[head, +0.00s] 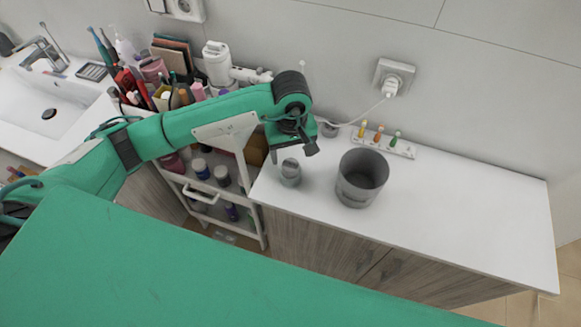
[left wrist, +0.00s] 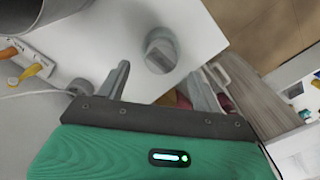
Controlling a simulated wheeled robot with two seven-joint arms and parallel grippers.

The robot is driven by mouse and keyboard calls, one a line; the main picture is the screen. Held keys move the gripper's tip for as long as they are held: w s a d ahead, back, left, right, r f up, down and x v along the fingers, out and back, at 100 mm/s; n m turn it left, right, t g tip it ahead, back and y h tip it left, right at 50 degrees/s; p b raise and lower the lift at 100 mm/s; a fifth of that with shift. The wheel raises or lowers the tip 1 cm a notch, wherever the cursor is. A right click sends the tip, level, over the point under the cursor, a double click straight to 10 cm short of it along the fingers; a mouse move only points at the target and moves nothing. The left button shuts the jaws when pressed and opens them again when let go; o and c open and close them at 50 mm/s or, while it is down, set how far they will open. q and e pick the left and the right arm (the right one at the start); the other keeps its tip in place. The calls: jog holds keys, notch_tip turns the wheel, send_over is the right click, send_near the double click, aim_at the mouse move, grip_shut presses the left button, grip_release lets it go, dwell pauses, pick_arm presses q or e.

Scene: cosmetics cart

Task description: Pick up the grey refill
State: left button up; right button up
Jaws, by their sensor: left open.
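The grey refill (head: 290,172) looks like a small grey cylinder with a paler patch on it. It stands near the left end of the white countertop (head: 470,205), left of a larger grey bin. In the left wrist view the refill (left wrist: 160,48) shows beyond and between the fingertips, apart from both. My left gripper (head: 304,149) is above and just behind the refill in the head view. It is open and empty in the left wrist view (left wrist: 160,74). My right gripper is not in view.
The grey bin (head: 361,178) stands right of the refill. A power strip (head: 383,143) with coloured plugs and a cable lies by the wall. A crowded cosmetics cart (head: 212,187) stands left of the counter. The counter's right part is clear.

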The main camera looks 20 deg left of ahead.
aim_at(291, 164)
pick_arm(q)
jog(key=shift+f+p, duration=0.4)
jog(key=shift+p, duration=0.1)
notch_tip(291, 164, down, 4)
jog(key=shift+s+p, duration=0.15)
jog(key=shift+p, duration=1.05)
jog(key=shift+f, duration=0.3)
jog(key=c, duration=1.1)
